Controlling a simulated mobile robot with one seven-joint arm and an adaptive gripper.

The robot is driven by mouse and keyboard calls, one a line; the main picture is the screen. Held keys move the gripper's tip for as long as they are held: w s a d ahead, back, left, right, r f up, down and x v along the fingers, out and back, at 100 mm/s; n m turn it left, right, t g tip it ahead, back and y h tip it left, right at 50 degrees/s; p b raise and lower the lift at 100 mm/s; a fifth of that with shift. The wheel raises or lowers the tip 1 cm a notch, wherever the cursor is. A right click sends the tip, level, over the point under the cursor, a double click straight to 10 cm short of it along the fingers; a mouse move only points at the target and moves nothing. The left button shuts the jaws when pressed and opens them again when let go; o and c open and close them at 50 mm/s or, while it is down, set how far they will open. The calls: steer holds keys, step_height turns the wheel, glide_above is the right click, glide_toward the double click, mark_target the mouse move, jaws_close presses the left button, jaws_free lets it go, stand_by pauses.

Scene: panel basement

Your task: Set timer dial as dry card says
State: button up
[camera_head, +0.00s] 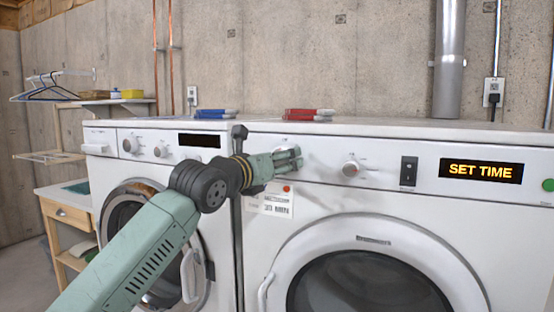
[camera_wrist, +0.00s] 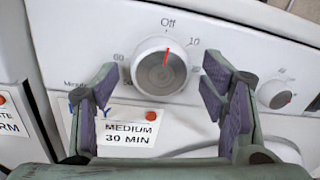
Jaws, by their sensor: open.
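The timer dial (camera_wrist: 154,74) is a round silver knob on the dryer panel, marked Off, 10 and 60, with other marks partly hidden. Its red line points up at or very near Off. The card (camera_wrist: 128,140) below it reads "MEDIUM 30 MIN"; its top line is mostly hidden by a finger. In the head view the card (camera_head: 270,206) hangs under a red magnet. My gripper (camera_wrist: 160,92) is open, with one finger on each side below the dial, apparently not touching it. In the head view my gripper (camera_head: 294,159) covers most of the dial. The dryer display (camera_head: 480,170) reads "SET TIME".
A second dial (camera_head: 350,168), a black switch (camera_head: 409,171) and a green button (camera_head: 548,185) are farther right on the panel. Blue (camera_head: 215,114) and red (camera_head: 308,115) stacked items lie on top of the machines.

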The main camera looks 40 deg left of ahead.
steer(key=shift+c, duration=0.3)
steer(key=c, duration=1.1)
steer(key=shift+f+b, duration=0.1)
steer(key=shift+b, duration=0.25)
steer(key=shift+d+r+m+g+y+b, duration=0.2)
steer(key=shift+m+b, duration=1.05)
steer(key=shift+m, duration=2.95)
steer(key=shift+a+m+g+y+b, duration=0.15)
steer(key=shift+m+y+b, duration=0.8)
steer(key=shift+m, duration=3.25)
steer(key=shift+d+r+m+g+h+b, duration=0.2)
steer(key=shift+m+b, duration=1.4)
steer(key=shift+m, duration=2.6)
